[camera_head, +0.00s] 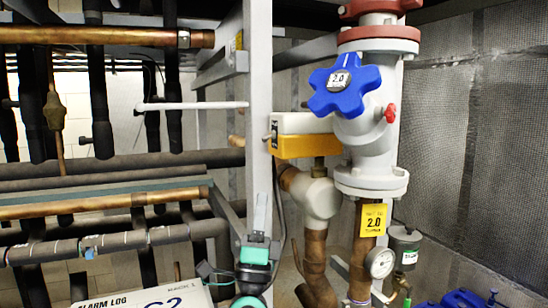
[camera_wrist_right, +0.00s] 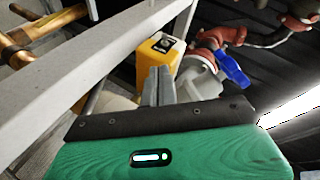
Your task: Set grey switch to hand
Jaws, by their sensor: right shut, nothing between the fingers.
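A yellow box with a light grey upper part (camera_head: 307,146) sits right of the grey post. On its left end is a small dark plate with a light knob (camera_head: 274,134), seemingly the grey switch. In the right wrist view the yellow box (camera_wrist_right: 151,54) shows this dark plate with a pale knob (camera_wrist_right: 163,45); its setting is too small to read. My right gripper (camera_head: 263,197) points up in front of the post, below the box and apart from it. Its grey fingers (camera_wrist_right: 159,72) are together and empty. My left gripper is not in view.
The grey upright post (camera_head: 258,90) stands close left of the box. A blue handwheel (camera_head: 344,91) on a large white valve is at the right. A thin white rod (camera_head: 192,105) juts left from the post. Copper and black pipes fill the left.

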